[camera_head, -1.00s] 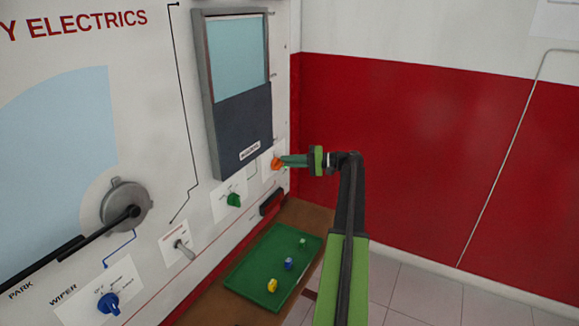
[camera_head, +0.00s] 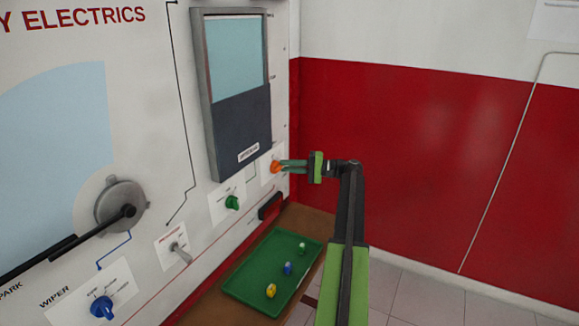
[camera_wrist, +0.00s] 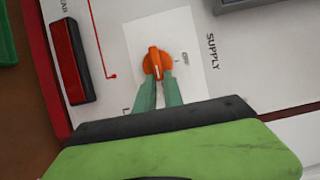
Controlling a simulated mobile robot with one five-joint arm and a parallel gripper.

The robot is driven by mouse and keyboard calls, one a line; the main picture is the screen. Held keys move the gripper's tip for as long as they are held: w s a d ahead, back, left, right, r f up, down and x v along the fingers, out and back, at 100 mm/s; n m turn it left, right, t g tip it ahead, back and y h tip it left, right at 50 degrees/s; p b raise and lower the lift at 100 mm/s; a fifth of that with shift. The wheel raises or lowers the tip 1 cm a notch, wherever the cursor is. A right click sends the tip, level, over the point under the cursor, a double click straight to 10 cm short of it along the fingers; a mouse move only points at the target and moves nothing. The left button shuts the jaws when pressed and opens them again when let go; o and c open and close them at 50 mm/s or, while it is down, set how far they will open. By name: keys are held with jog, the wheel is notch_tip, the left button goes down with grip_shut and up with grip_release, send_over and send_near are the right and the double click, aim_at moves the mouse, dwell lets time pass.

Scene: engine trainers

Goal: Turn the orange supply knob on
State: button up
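The orange supply knob (camera_wrist: 157,63) sits on a white plate marked SUPPLY in the wrist view, its white pointer line running nearly up and down in the picture. It also shows in the head view (camera_head: 276,167) at the right edge of the panel. My gripper (camera_wrist: 160,84) has its two green fingers apart with a narrow gap between them. The fingertips are at the knob's lower edge in the wrist view; I cannot tell whether they touch it. In the head view my gripper (camera_head: 284,166) points left at the knob.
A green knob (camera_head: 232,202), a toggle switch (camera_head: 180,252) and a blue wiper knob (camera_head: 103,306) are on the same panel. A green tray (camera_head: 240,277) with small coloured parts lies below. A framed screen (camera_head: 238,60) is above. A red-black block (camera_wrist: 70,60) is beside the supply plate.

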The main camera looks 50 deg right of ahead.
jog(key=o, duration=0.4)
jog(key=shift+w+a, duration=0.1)
jog(key=shift+c, duration=0.2)
jog(key=v, duration=1.7)
jog(key=shift+s, duration=0.25)
jog(key=shift+f, duration=0.1)
